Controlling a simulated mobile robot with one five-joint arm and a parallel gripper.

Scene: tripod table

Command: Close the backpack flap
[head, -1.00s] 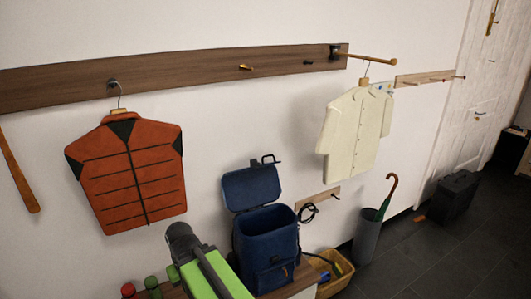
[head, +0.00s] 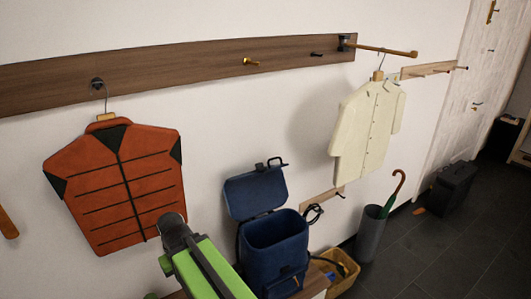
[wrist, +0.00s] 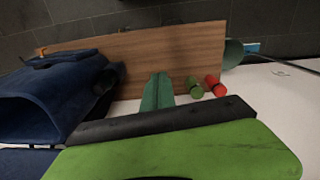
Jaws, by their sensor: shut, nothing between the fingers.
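The blue backpack (head: 275,250) stands open near the wall, its mouth facing up. Its flap (head: 255,192) is raised and leans back towards the wall, with a dark handle loop above it. In the wrist view the backpack (wrist: 40,108) fills the left side, partly cut off by the frame. My green and black arm reaches up to the left of the backpack in the head view. The fingertips are not clear in the head view.
A basket (head: 342,268) and umbrella stand (head: 370,235) are to the right. A red vest (head: 120,185) hangs at left.

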